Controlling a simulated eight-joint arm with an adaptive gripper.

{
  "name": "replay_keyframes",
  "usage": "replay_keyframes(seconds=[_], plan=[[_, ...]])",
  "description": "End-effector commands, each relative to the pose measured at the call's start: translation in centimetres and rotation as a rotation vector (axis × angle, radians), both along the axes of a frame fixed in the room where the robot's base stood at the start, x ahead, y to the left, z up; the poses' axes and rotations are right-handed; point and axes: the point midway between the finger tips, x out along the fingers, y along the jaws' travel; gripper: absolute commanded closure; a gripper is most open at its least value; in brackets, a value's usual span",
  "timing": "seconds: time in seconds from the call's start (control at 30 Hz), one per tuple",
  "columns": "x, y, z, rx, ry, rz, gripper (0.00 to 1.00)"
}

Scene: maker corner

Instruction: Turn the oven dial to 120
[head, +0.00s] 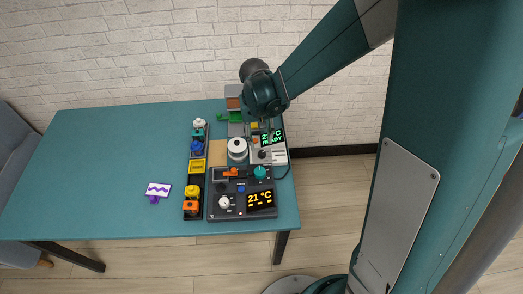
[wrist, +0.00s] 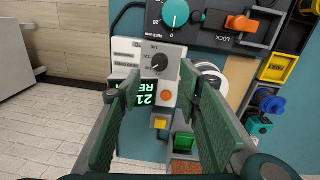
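A grey panel unit (wrist: 140,48) carries a small black dial (wrist: 160,63) with tiny, mostly unreadable numbers around it. Its green display (wrist: 150,91) is partly covered by my finger; in the head view the display (head: 271,138) shows a °C reading and READY. The black dial also shows in the head view (head: 262,154). My gripper (wrist: 165,88) is open and empty above this unit, its fingers apart on either side of the display and an orange button (wrist: 167,96). The fingers are not visibly touching the dial. Its exact setting is too small to read.
A white spool (head: 237,149) and a black rack (head: 193,169) stand left. The table's left side is mostly clear.

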Motion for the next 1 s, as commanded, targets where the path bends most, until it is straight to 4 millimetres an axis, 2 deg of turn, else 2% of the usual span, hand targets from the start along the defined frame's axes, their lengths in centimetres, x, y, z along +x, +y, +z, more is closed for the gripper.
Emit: replay_keyframes(seconds=[0.37,0.57,1.0], plan=[[0.0,0.0,-0.1,0.000,0.000,0.000,0.65],[0.0,0.0,-0.8,0.000,0.000,0.000,0.65],[0.1,-0.3,-5.1,0.000,0.000,-0.001,0.65]])
